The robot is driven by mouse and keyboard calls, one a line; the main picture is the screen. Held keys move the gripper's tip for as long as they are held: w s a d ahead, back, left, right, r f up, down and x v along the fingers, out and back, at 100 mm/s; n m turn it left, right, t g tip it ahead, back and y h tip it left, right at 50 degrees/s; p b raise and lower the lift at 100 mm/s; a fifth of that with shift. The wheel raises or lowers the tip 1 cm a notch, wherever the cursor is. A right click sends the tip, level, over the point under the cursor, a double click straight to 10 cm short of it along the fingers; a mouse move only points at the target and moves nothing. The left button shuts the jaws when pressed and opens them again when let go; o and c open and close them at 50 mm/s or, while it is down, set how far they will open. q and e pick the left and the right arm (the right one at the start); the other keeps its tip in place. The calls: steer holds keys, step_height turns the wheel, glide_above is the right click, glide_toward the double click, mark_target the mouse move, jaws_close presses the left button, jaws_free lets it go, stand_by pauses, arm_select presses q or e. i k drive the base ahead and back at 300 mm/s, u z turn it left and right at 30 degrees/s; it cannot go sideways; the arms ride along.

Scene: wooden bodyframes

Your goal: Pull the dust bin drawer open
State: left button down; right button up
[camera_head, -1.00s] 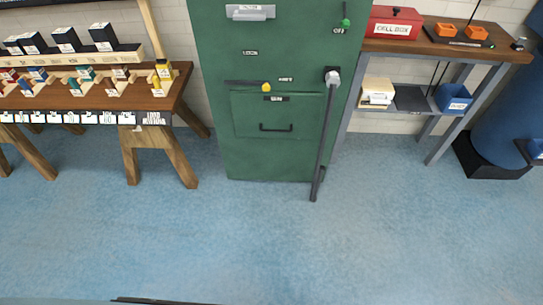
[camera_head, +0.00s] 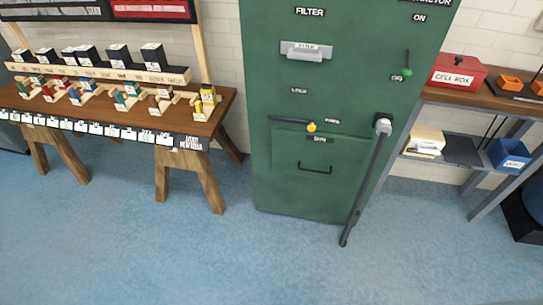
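The dust bin drawer (camera_head: 295,153) is a green front panel low on the tall green cabinet (camera_head: 275,95). It looks flush with the cabinet face. Its dark bar handle (camera_head: 315,170) sits at the middle of the panel, under a small dark label. A dark lever with a yellow knob (camera_head: 311,127) lies across the cabinet just above the drawer. Neither of my grippers shows in the head view.
A long grey lever (camera_head: 365,185) slants down the cabinet's right side to near the floor. A wooden trestle table (camera_head: 222,112) stands left, a shelf bench (camera_head: 437,93) with a red cell box (camera_head: 457,72) right. The blue floor (camera_head: 290,260) in front is clear.

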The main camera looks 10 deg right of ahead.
mark_target(317, 154)
steer(key=u, duration=0.1)
steer(key=i, duration=0.9)
steer(key=z, duration=0.65)
steer(key=i, duration=0.4)
steer(key=z, duration=0.3)
